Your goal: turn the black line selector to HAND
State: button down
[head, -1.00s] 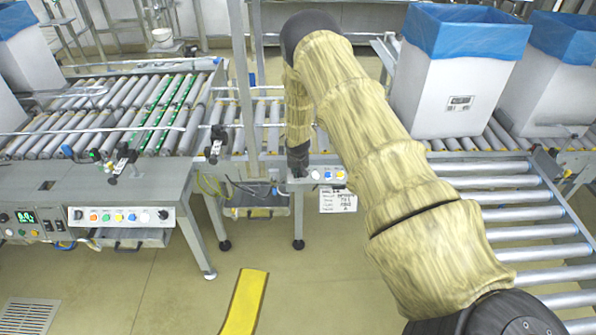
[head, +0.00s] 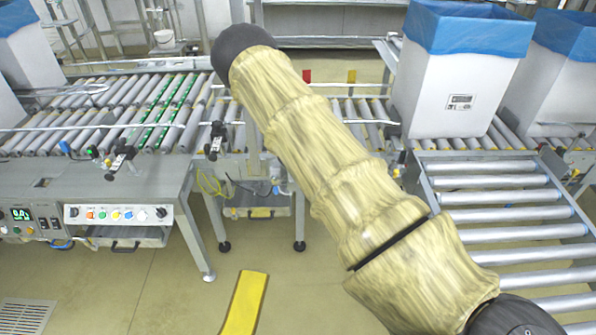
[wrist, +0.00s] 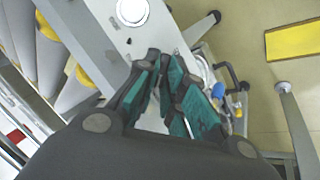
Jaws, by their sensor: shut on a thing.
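In the wrist view my gripper (wrist: 166,72) has its teal-padded fingers close together at the edge of a grey control panel (wrist: 95,30). They are shut on a dark part, which I take to be the black line selector; the fingers cover it almost wholly, so its pointer and the HAND mark cannot be read. A round white button (wrist: 131,11) sits on the same panel, apart from the fingers. In the head view my arm hides my gripper and this panel.
A left panel (head: 118,214) carries coloured buttons and black knobs. Roller conveyors (head: 510,215) run on both sides, with a white box (head: 455,95) lined in blue at right. A yellow floor strip (head: 244,303) lies in front. The wrist view shows cables and a blue part near the fingers.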

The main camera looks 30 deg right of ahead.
jog(key=shift+s+f+n, duration=0.15)
jog(key=shift+f+n, duration=0.05)
jog(key=shift+n, duration=0.1)
dwell(0.4)
jog(key=c, duration=1.5)
grip_release()
jog(key=shift+d, duration=0.1)
jog(key=shift+r, duration=0.1)
jog(key=shift+r, duration=0.1)
